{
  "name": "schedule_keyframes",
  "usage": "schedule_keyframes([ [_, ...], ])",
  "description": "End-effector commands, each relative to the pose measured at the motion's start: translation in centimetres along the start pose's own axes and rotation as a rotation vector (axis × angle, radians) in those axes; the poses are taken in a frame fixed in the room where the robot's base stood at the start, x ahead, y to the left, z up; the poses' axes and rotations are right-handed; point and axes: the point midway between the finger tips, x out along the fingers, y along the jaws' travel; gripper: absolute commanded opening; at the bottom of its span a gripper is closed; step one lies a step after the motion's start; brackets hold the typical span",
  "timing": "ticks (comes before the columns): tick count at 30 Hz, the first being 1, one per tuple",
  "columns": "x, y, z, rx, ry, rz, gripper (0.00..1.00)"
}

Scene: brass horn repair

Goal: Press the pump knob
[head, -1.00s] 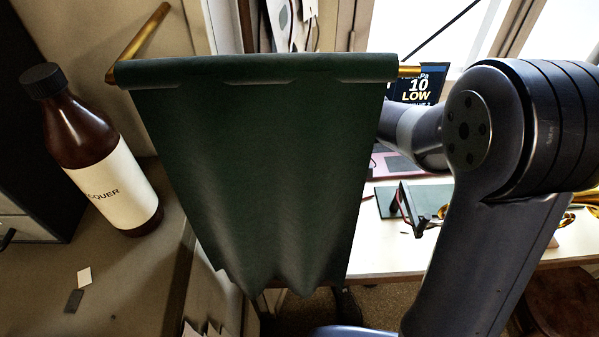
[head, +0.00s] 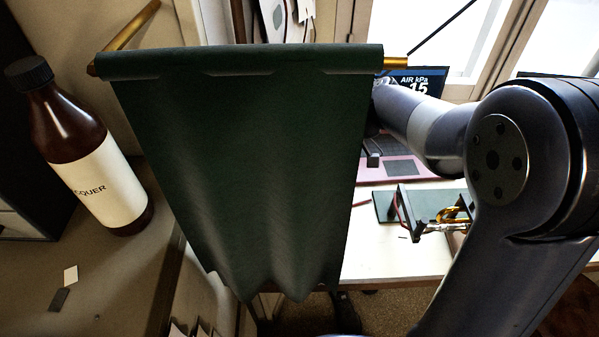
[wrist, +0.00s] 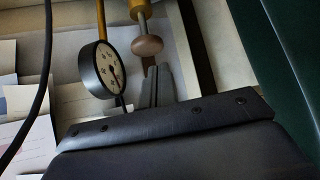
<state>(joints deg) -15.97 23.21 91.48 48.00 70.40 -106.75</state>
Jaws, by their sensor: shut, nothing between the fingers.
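A round gauge (wrist: 106,70) with a white dial is left of the fingers. In the head view a hanging dark green cloth (head: 240,150) hides the knob and my gripper. A dark screen (head: 418,80) behind the cloth reads "AIR kPa" and 15.
The green cloth hangs from a brass rail (head: 130,25) in front of the arm. A brown lacquer bottle (head: 80,150) stands on the left bench. A black cable (wrist: 40,90) runs at the left of the wrist view. The white table (head: 400,260) has bare space.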

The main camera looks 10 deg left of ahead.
Motion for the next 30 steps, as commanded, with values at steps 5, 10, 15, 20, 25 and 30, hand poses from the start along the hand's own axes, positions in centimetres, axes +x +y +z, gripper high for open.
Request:
schedule_keyframes([
  [5,-4.2,0.1,0.3,0.001,0.001,0.009,0.00],
  [10,-7.0,0.1,0.2,0.002,0.001,0.005,0.00],
  [15,-8.3,0.1,0.1,0.001,0.001,0.004,0.00],
  [20,-8.5,0.1,0.1,0.001,0.001,0.003,0.00],
  [25,-8.4,0.1,0.1,0.001,0.002,0.003,0.00],
  [30,-8.4,0.1,0.1,0.001,0.002,0.003,0.00],
])
